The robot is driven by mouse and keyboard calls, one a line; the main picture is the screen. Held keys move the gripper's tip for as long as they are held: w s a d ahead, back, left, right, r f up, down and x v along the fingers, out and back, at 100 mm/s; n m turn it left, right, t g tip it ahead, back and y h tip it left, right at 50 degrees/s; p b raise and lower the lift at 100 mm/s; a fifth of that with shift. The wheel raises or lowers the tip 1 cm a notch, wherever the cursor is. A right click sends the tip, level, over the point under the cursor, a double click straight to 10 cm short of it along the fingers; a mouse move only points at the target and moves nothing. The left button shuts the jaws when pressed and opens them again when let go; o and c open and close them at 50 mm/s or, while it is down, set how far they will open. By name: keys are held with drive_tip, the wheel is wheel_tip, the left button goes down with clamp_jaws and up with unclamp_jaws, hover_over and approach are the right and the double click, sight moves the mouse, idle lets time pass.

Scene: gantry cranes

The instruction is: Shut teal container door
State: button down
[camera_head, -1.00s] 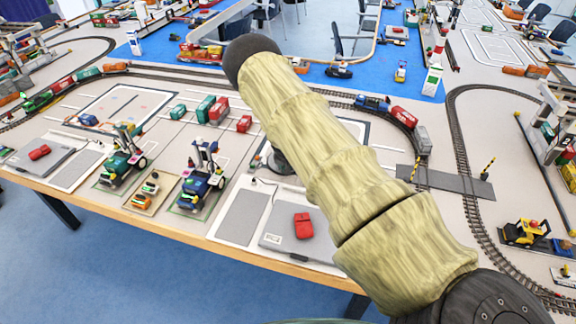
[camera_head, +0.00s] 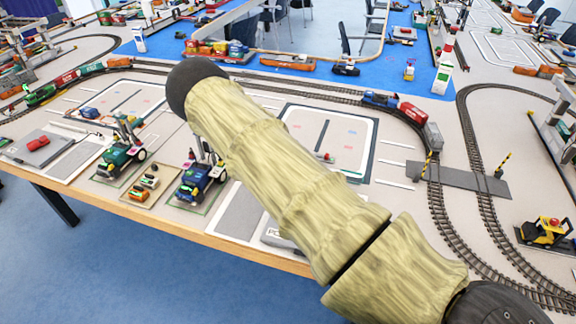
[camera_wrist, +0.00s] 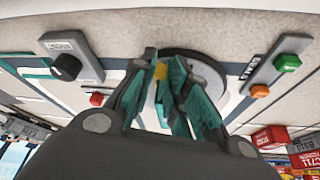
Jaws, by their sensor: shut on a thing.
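A small yellow patch (camera_wrist: 161,71) shows near the fingertips. In the head view my arm hides the gripper and the teal container.
In the wrist view, a box with a black knob (camera_wrist: 72,60) is at left and a green button (camera_wrist: 289,63) at right. Red containers (camera_wrist: 270,137) lie lower right. In the head view, toy vehicles (camera_head: 197,181) stand left of my arm, and track (camera_head: 455,160) curves right.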

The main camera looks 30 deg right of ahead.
drive_tip(key=shift+a+m+b, duration=0.1)
drive_tip(key=shift+m+b, duration=0.2)
drive_tip(key=shift+b, duration=0.05)
drive_tip(key=shift+f, duration=0.1)
drive_tip(key=c, duration=1.4)
unclamp_jaws()
drive_tip(key=shift+c, duration=0.2)
drive_tip(key=shift+r+p, duration=0.3)
drive_tip(key=shift+p, duration=0.25)
